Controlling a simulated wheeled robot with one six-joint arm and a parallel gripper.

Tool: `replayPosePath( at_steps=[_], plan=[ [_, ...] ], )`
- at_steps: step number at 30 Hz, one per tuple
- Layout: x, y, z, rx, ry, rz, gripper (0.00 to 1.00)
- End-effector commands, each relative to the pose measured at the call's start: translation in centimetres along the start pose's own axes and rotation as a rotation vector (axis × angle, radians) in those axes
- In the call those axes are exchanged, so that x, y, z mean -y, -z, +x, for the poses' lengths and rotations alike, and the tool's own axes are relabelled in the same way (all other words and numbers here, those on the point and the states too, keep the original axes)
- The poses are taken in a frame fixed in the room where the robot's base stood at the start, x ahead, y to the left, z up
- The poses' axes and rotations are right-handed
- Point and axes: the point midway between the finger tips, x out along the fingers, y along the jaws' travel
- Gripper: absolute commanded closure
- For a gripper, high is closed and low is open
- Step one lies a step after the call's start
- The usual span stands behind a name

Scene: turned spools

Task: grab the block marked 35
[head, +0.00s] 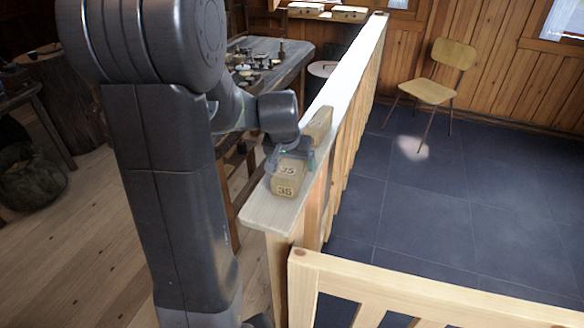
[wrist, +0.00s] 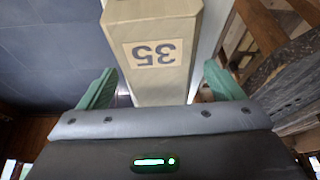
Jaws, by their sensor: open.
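The block marked 35 (head: 287,179) is a pale wooden block lying on the flat top of the railing near its close end, with the number on its top and its end face. In the wrist view the block (wrist: 155,75) runs between the two green fingers, with its 35 label upside down. My gripper (head: 290,155) is over the block from above, its fingers one on each side. In the wrist view my gripper (wrist: 158,88) is open, with gaps showing between the fingers and the block sides.
Another wooden block (head: 319,122) lies just behind on the railing top (head: 262,212). A lower railing (head: 430,285) crosses the front right. A workbench (head: 290,57) with small turned pieces stands behind my arm. A chair (head: 435,85) stands on the dark tiled floor, which is otherwise clear.

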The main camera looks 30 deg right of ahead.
Motion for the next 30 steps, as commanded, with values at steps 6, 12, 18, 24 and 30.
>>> replayPosePath(
  at_steps=[6, 12, 18, 24, 30],
  plan=[
    [0.1, 0.0, 2.6, 0.003, 0.0, 0.0, 0.13],
    [0.1, 0.1, 3.4, 0.0, 0.001, 0.0, 0.13],
    [0.1, 0.1, 3.3, 0.0, 0.001, 0.0, 0.21],
    [0.1, 0.1, 3.3, 0.0, 0.001, 0.0, 0.6],
    [0.1, 0.1, 3.3, -0.001, 0.001, 0.0, 0.71]
  ],
)
